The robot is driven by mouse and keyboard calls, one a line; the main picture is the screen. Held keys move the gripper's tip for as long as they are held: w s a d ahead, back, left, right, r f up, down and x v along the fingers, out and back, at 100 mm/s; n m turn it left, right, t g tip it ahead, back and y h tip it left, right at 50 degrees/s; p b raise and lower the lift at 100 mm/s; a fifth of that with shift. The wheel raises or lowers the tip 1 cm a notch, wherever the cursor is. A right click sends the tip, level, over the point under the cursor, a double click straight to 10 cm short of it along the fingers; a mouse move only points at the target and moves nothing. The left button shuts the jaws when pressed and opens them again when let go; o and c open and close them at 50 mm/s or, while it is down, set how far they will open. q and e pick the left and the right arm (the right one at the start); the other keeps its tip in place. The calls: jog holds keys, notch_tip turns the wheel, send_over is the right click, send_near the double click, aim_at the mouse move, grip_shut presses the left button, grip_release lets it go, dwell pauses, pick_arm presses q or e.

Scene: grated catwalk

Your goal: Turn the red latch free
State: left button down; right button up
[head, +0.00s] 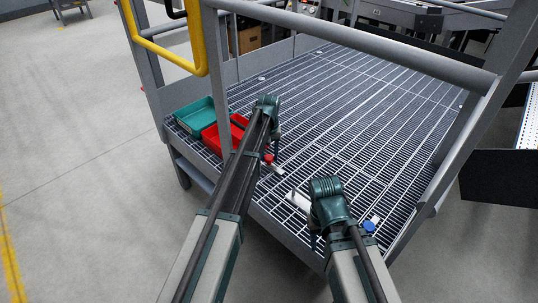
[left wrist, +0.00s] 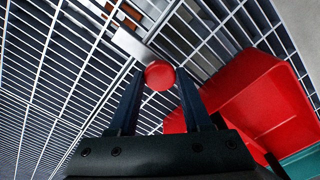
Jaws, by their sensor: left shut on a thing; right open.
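The red latch (head: 268,158) shows as a small round red knob beside a pale plate on the grated deck, near its front edge. In the left wrist view, the knob (left wrist: 160,75) sits between the fingertips of my left gripper (left wrist: 159,80), with the pale plate (left wrist: 132,45) just beyond. My left gripper (head: 274,150) is shut on the knob; my arm partly hides the spot in the head view. My right gripper (head: 314,240) is open over the front edge of the deck, apart from the latch. Its fingers are mostly hidden behind its wrist.
A red bin (head: 212,137) and a teal bin (head: 193,115) stand left of the left arm; the red bin (left wrist: 262,95) is close beside that gripper. A blue knob (head: 369,226) is right of my right wrist. Rails and posts frame the deck; its grating (head: 350,110) is clear behind.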

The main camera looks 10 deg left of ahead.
dwell(0.5)
pick_arm(q)
jog(key=n, duration=0.8)
jog(key=shift+n, duration=0.3)
jog(key=n, duration=0.4)
jog(key=shift+n, duration=2.5)
jog(key=shift+c, duration=1.7)
grip_release()
